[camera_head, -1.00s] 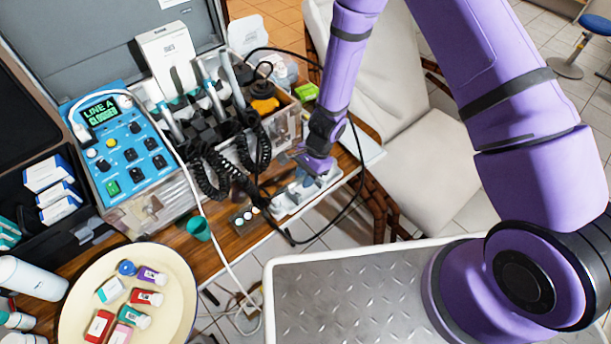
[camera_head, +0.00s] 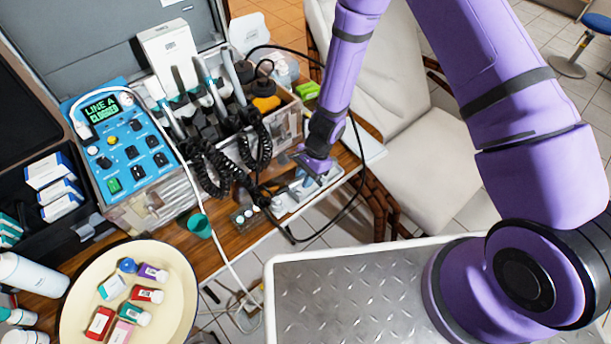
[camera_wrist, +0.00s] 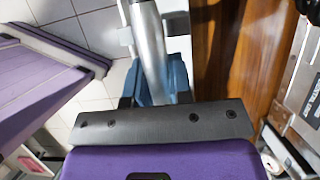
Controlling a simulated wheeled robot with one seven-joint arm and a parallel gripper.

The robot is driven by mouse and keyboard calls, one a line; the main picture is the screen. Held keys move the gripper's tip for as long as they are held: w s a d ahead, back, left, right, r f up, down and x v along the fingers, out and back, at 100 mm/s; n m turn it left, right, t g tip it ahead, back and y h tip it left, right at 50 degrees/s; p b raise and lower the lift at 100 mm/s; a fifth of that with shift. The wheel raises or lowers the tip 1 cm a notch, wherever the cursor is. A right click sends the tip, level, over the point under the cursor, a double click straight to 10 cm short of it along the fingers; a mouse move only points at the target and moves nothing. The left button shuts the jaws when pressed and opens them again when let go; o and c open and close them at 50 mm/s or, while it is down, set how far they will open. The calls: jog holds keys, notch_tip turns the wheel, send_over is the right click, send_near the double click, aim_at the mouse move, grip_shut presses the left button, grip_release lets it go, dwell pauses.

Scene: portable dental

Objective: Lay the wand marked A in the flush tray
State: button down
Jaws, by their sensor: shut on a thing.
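My gripper (camera_head: 316,178) is low over the right end of the wooden table. In the wrist view my gripper (camera_wrist: 160,92) is shut on a silver, cylindrical wand (camera_wrist: 151,42), with blue parts on both sides of its lower end. I cannot read a letter on the wand. The flush tray appears to be the pale, narrow tray (camera_head: 284,205) under my gripper at the table edge. My gripper hides part of it, and I cannot tell whether the wand touches it.
The blue control box (camera_head: 122,140) reads "LINE A CLOGGED". Several wands with coiled black hoses stand in a holder (camera_head: 215,115). A black cable loops beside my gripper. A green cup (camera_head: 199,226) and a cream bowl (camera_head: 168,300) of small bottles stand left. A chair (camera_head: 425,150) is right.

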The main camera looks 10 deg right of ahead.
jog(key=shift+f, duration=0.4)
jog(key=shift+s+a+f, duration=0.1)
jog(key=shift+a, duration=0.05)
jog(key=c, duration=0.9)
grip_release()
jog(key=shift+c, duration=0.2)
jog(key=shift+v, duration=4.05)
